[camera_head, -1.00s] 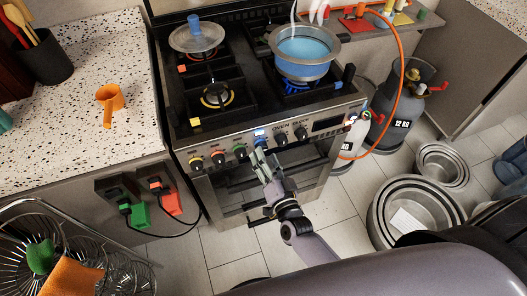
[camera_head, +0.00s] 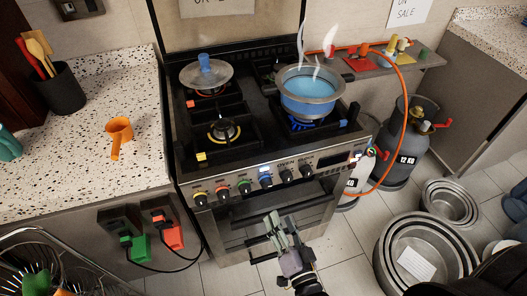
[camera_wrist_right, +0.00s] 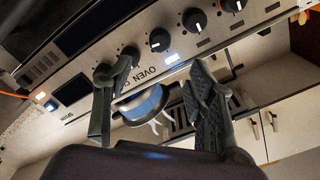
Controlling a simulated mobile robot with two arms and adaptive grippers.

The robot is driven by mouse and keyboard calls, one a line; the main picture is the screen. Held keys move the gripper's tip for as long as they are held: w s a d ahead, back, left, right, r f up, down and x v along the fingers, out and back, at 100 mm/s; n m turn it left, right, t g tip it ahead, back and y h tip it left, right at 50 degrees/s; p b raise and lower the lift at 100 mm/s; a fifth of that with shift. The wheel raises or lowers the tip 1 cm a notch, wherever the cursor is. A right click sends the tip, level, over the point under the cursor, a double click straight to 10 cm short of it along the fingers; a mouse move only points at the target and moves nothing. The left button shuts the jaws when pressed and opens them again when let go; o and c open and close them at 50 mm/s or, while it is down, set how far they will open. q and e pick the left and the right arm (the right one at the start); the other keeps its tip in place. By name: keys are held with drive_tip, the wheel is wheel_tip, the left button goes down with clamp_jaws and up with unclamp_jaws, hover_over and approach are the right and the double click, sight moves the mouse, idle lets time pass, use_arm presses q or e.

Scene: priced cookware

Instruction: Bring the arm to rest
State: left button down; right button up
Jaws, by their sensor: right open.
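My right gripper (camera_head: 281,232) is in front of the stove's oven door, below the knob row. Its two fingers are apart with nothing between them. In the right wrist view my gripper (camera_wrist_right: 157,100) shows its open fingers before the stove's front panel (camera_wrist_right: 133,65), which carries several knobs and the word OVEN. The stove (camera_head: 262,187) stands behind the gripper in the head view. My left gripper is not in view.
An orange hose (camera_head: 401,120) runs to a gas cylinder (camera_head: 405,150). Metal pots (camera_head: 426,262) stand on the floor at right.

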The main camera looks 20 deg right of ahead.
drive_tip(key=s+d+f+n+g+y, duration=0.1)
drive_tip(key=s+f+n+g, duration=0.4)
drive_tip(key=f, duration=0.9)
drive_tip(key=s+f+n+g, duration=0.2)
drive_tip(key=s+f+g, duration=0.35)
drive_tip(key=f, duration=0.75)
drive_tip(key=s+d+f+n+g, duration=0.1)
drive_tip(key=s+d+f+g, duration=0.1)
drive_tip(key=s+f, duration=0.2)
drive_tip(key=s+d+f+n+g+h, duration=0.1)
drive_tip(key=s+d+f+g, duration=0.1)
drive_tip(key=s, duration=0.8)
drive_tip(key=s+d+f+n+g, duration=0.1)
drive_tip(key=s+d+f+g, duration=0.1)
drive_tip(key=s+f, duration=0.4)
drive_tip(key=shift+s+d+n+h, duration=0.3)
drive_tip(key=shift+s+d+n, duration=0.1)
drive_tip(key=shift+s+d, duration=0.25)
